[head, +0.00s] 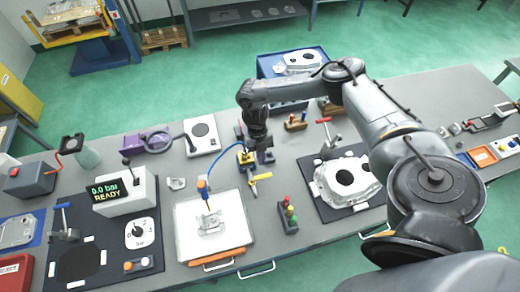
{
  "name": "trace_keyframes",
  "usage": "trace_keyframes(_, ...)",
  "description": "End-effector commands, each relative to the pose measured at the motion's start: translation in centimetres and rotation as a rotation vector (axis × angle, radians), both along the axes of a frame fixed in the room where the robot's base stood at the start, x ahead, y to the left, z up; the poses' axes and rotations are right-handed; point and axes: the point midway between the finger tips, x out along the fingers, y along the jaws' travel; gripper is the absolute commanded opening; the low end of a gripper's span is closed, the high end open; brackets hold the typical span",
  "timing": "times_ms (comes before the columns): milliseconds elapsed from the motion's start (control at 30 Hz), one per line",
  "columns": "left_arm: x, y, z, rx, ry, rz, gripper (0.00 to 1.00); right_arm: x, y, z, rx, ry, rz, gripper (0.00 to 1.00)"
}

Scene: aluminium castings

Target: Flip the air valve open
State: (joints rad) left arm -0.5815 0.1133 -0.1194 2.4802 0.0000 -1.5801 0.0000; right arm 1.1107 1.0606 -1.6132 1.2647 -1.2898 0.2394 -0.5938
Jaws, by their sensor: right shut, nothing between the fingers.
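A small air valve with a yellow lever (262,176) sits on the grey bench, just right of the white tray's back corner. The lever points to the right. A yellow block (245,158) with a blue hose running to it stands just behind the valve. My right gripper (264,158) hangs down from the arm that comes in from the right. It is shut and empty, just above and behind the yellow lever. I cannot tell whether its fingertips touch the lever or the block. My left gripper is not in view.
A white tray (183,238) with a small casting stands in front on the left. A gauge box reading 0.0 bar (120,196) is further left. A button box (288,217) and a large casting (345,182) lie to the right.

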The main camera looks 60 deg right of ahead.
Motion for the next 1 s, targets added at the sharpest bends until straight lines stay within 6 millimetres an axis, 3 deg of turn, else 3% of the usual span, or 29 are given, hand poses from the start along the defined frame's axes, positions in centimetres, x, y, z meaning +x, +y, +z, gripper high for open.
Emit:
trace_keyframes(333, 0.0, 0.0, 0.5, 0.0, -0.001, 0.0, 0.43, -1.0, 1.0, -3.3, 0.0, 0.001, 0.001, 0.0)
trace_keyframes(1000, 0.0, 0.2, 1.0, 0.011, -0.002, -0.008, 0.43, -1.3, 1.1, -3.5, 0.001, 0.001, -0.032, 0.0)
